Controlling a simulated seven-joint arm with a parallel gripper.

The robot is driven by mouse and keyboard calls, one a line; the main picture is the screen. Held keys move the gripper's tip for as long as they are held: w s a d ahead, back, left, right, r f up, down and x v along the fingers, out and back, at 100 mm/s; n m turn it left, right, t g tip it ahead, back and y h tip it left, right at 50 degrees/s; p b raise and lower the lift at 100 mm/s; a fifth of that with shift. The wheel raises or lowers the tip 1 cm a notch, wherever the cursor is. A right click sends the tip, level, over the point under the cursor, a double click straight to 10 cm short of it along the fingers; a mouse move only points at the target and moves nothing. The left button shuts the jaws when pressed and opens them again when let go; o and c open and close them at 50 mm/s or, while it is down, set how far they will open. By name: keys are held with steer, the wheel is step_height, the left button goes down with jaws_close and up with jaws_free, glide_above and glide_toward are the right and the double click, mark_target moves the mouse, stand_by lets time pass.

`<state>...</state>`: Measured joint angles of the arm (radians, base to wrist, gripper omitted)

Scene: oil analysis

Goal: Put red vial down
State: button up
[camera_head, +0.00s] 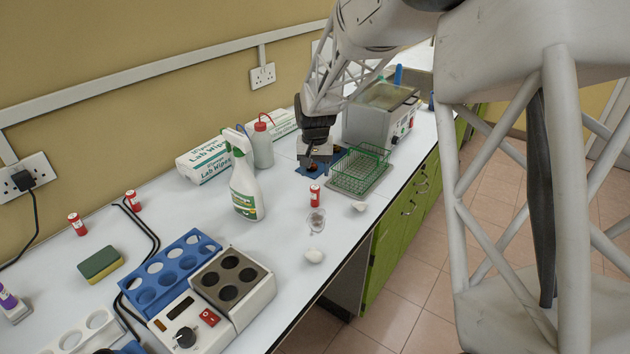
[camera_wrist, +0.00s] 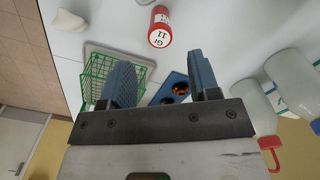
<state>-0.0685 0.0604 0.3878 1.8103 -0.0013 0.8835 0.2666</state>
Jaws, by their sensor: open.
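A small red-and-white vial (camera_head: 315,195) stands upright on the white bench, in front of my gripper (camera_head: 313,166). A red-and-white vial with "Gr 11" on its white top also shows at the top of the wrist view (camera_wrist: 160,27), beyond the fingertips. My gripper (camera_wrist: 160,70) is open, with its two blue-grey fingers apart and nothing held between them. Below the fingers is a blue holder (camera_wrist: 166,92) with round holes. A small orange-red item (camera_wrist: 180,89) sits in one hole; in the head view it is mostly hidden by the gripper.
A green wire basket (camera_head: 362,170) stands right of my gripper, with a grey bath (camera_head: 380,117) behind. A spray bottle (camera_head: 245,185) and wash bottle (camera_head: 262,147) stand left. Two more red-and-white vials (camera_head: 77,224) (camera_head: 133,201) stand far left. The bench's front edge is close.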

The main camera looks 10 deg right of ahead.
mark_target(316, 189)
steer(key=shift+r, duration=2.3)
steer(key=s+d+r, duration=0.1)
steer(key=s+r, duration=0.2)
steer(key=s, duration=0.4)
steer(key=s+d+r+n+t, duration=0.1)
steer(key=s+r, duration=0.2)
steer(key=s, duration=0.4)
steer(key=s+d+r, duration=0.1)
steer(key=s+r, duration=0.3)
steer(key=s, duration=0.3)
steer(key=s+d+f+n+t, duration=0.1)
steer(key=s+d, duration=0.1)
steer(key=s, duration=1.9)
steer(key=shift+s+d+f+t, duration=0.15)
steer(key=shift+s+f+t, duration=0.15)
steer(key=shift+s, duration=0.05)
